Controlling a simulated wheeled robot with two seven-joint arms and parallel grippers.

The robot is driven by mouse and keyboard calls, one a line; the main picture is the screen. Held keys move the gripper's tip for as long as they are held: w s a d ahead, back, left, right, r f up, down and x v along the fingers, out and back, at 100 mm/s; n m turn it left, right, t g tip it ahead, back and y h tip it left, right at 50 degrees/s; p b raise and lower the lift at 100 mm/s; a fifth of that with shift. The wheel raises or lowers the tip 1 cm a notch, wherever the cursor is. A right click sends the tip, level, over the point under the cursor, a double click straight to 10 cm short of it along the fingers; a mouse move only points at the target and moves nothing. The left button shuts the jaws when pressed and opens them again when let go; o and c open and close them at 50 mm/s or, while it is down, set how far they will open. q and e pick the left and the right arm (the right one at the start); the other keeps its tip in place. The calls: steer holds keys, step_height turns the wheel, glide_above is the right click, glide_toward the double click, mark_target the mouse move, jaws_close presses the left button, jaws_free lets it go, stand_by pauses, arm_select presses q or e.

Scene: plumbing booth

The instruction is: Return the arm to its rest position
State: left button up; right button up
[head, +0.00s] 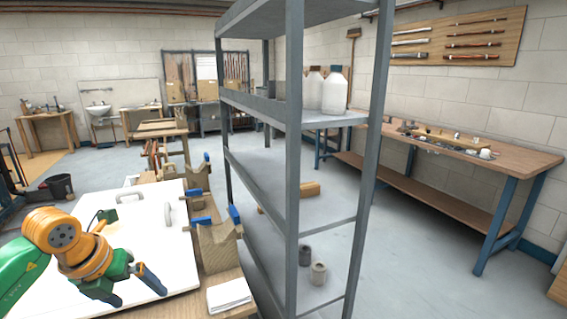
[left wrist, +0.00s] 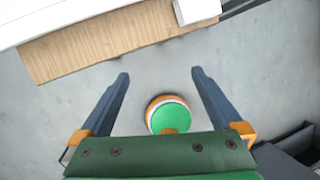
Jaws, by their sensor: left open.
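My left arm (head: 52,232), orange and green, comes in from the lower left in the head view. Its left gripper (head: 141,297) is over the near part of a white panel on the workbench, as seen from the head. In the left wrist view the left gripper (left wrist: 160,73) has its two dark fingers wide apart. Nothing is held between them, and grey floor shows past the fingertips. My right arm and right gripper are not in view.
The white panel (head: 150,235) lies on a wooden bench (head: 222,287), beside wooden blocks with blue clamps (head: 234,214) and a white stack (head: 229,296). A grey metal shelf (head: 292,160) stands just right. In the wrist view the bench edge (left wrist: 110,40) is beyond the fingers.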

arm_select(q)
steer(key=w+d+f+n+h, duration=0.1)
steer(key=d+f+h, duration=0.15)
steer(key=d, duration=0.35)
steer(key=w+d+f+t+h, duration=0.1)
steer(key=d+f+h, duration=0.1)
steer(key=d+h, duration=0.25)
steer(key=w+d+f+n+h, duration=0.1)
steer(key=w+d+f+h, duration=0.15)
steer(key=d, duration=0.35)
step_height(320, 180, down, 10)
steer(key=w+n+t, duration=0.2)
steer(key=n+t, duration=0.5)
steer(key=n, duration=0.5)
steer(key=s+a+f+n+g+y, duration=0.2)
steer(key=s+a+f+n+y, duration=0.3)
steer(key=s+f, duration=0.45)
steer(key=s+a+f+n+g+y, duration=0.15)
steer(key=s+f+n+y, duration=0.35)
steer(key=f, duration=0.8)
steer(key=s+d+f+n+g, duration=0.1)
steer(key=s+f+n+g, duration=0.2)
steer(key=s, duration=1)
steer(key=s+d+f+n+g, duration=0.1)
steer(key=s+f+n+g, duration=0.2)
steer(key=s, duration=1.1)
step_height(320, 180, down, 3)
steer(key=shift+s+f+g+p, duration=0.2)
steer(key=shift+g+p, duration=0.1)
steer(key=shift+g, duration=0.45)
